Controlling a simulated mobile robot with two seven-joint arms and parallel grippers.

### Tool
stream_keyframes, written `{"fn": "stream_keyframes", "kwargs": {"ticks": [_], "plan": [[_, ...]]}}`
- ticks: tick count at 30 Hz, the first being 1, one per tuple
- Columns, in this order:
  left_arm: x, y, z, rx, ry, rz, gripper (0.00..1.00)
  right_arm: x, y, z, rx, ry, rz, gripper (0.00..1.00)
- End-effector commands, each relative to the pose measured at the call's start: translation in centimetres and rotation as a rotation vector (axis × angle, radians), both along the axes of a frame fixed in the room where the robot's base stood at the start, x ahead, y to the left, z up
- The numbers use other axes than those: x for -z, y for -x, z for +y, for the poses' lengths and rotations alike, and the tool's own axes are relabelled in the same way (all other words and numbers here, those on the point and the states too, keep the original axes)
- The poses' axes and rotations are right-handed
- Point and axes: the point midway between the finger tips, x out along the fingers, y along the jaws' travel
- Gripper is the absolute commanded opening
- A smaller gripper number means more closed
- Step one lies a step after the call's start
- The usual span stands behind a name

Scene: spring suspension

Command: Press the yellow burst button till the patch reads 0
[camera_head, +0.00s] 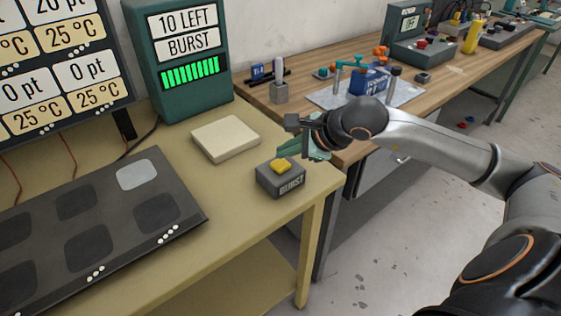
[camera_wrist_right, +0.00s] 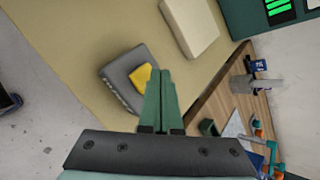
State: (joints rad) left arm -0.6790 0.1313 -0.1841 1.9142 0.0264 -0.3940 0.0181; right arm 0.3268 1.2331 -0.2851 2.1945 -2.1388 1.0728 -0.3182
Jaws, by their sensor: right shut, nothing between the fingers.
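A grey box labelled BURST (camera_head: 283,184) with a yellow button (camera_head: 280,165) on top stands near the right edge of the yellow table. It also shows in the right wrist view, with the yellow button (camera_wrist_right: 141,77) just left of my fingertips. My right gripper (camera_head: 308,152) is shut and empty, above and behind the button, apart from it as far as I can tell. A dark pad (camera_head: 98,208) with several patches has one pale patch (camera_head: 138,175). The green display (camera_head: 185,50) reads 10 LEFT, BURST, over a lit green bar. My left gripper is not in view.
A cream block (camera_head: 225,138) lies behind the button box. A dark board (camera_head: 65,70) shows several pt and °C readings; its top row is cut off. A wooden bench (camera_head: 345,55) with tools stands behind my right arm. Floor is open at the right.

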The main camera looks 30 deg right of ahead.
Motion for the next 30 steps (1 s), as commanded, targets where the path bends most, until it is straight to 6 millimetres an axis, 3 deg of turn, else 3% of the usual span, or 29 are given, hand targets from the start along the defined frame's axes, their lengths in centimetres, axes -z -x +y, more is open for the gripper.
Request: {"fn": "stream_keyframes", "kwargs": {"ticks": [16,30], "plan": [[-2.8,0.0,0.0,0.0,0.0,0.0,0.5,-4.8,0.0,0.0,-0.001,-0.001,-0.002,0.0],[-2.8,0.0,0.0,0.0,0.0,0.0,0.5,-5.0,0.0,0.0,0.0,0.0,0.0,0.0]]}}
